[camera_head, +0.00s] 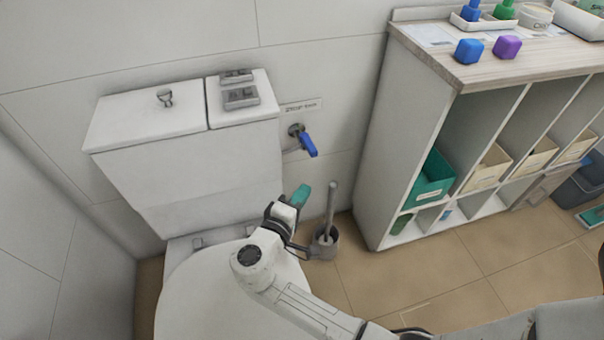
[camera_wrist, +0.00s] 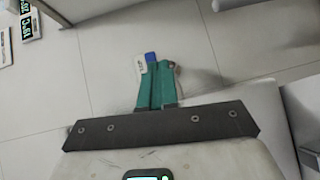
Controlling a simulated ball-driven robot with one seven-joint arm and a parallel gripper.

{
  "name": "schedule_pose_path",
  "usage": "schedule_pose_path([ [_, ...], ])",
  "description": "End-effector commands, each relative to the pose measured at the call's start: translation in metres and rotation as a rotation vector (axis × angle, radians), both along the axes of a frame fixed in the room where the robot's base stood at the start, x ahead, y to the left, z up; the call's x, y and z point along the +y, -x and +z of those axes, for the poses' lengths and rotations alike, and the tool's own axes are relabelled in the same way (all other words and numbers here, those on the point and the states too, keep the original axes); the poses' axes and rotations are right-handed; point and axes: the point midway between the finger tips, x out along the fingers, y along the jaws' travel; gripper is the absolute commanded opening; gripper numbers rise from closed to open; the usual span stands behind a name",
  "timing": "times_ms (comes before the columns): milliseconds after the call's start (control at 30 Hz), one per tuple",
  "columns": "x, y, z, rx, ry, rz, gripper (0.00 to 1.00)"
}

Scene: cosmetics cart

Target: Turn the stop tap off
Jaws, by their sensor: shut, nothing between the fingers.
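The stop tap has a blue lever (camera_head: 308,144) on a metal fitting (camera_head: 295,131) at the wall, right of the toilet cistern. In the head view the lever slants down and to the right. A small label (camera_head: 300,106) is above it. My gripper (camera_head: 303,188), with teal fingers, is shut and empty, below the lever with a visible gap in that view. In the wrist view a small blue part of the lever (camera_wrist: 151,57) shows just beyond the fingertips (camera_wrist: 160,66); the fingers hide most of the tap. Contact cannot be told.
The cistern (camera_head: 200,165) is left of the tap, with the closed toilet lid (camera_head: 205,295) below. A toilet brush in its holder (camera_head: 324,243) stands on the floor below. A shelf unit (camera_head: 400,140) is on the right. The wall between tap and shelf is clear.

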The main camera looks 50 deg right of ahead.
Motion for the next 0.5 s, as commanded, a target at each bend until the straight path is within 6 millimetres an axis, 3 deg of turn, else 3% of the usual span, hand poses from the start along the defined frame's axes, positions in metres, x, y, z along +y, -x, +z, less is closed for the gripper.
schedule_pose_path([
  [100,0.017,-0.021,0.0,0.004,0.096,0.051,0.0],
  [233,0.022,-0.029,0.003,0.004,0.136,0.074,0.0],
  [500,-0.013,-0.038,0.003,0.005,0.137,0.069,0.0],
])
